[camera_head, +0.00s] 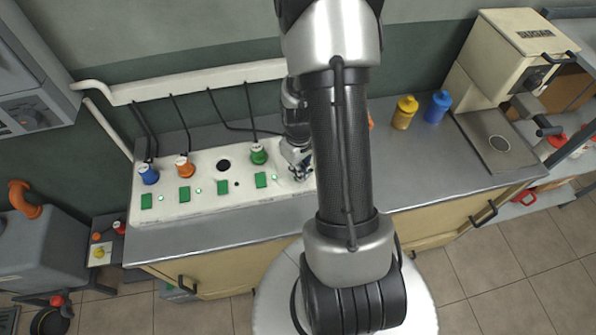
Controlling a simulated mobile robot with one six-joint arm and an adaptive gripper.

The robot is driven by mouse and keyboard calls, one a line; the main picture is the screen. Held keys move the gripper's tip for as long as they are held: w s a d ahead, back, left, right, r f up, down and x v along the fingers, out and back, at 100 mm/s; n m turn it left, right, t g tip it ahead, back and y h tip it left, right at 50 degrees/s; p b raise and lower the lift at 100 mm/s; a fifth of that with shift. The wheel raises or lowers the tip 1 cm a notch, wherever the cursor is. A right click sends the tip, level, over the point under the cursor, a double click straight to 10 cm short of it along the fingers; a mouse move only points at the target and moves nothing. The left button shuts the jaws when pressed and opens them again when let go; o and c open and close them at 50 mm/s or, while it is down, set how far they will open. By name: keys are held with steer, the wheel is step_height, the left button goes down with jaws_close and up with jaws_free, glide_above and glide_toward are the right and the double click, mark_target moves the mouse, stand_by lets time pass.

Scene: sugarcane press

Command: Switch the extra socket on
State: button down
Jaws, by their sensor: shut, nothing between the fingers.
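A white socket panel (210,208) lies on the grey counter at the left. It carries a blue plug (148,174), an orange plug (185,168), an empty dark socket (223,165) and a green plug (258,154). Below them is a row of green switches (223,187), with small lit green lights beside several of them. My gripper (299,173) is shut and empty, pointing down at the right end of the panel. My gripper and arm hide this end, so I cannot tell which socket or switch lies there. Whether the fingertips touch the panel is unclear.
A yellow bottle (404,112) and a blue bottle (438,106) stand on the counter right of my arm. A cream sugar machine (507,55) stands at the right. A white conduit (190,83) and black cables run behind the panel.

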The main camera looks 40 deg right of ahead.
steer(key=shift+f, duration=0.2)
steer(key=shift+r, duration=0.1)
steer(key=shift+r+p, duration=2.6)
steer(key=shift+r, duration=0.9)
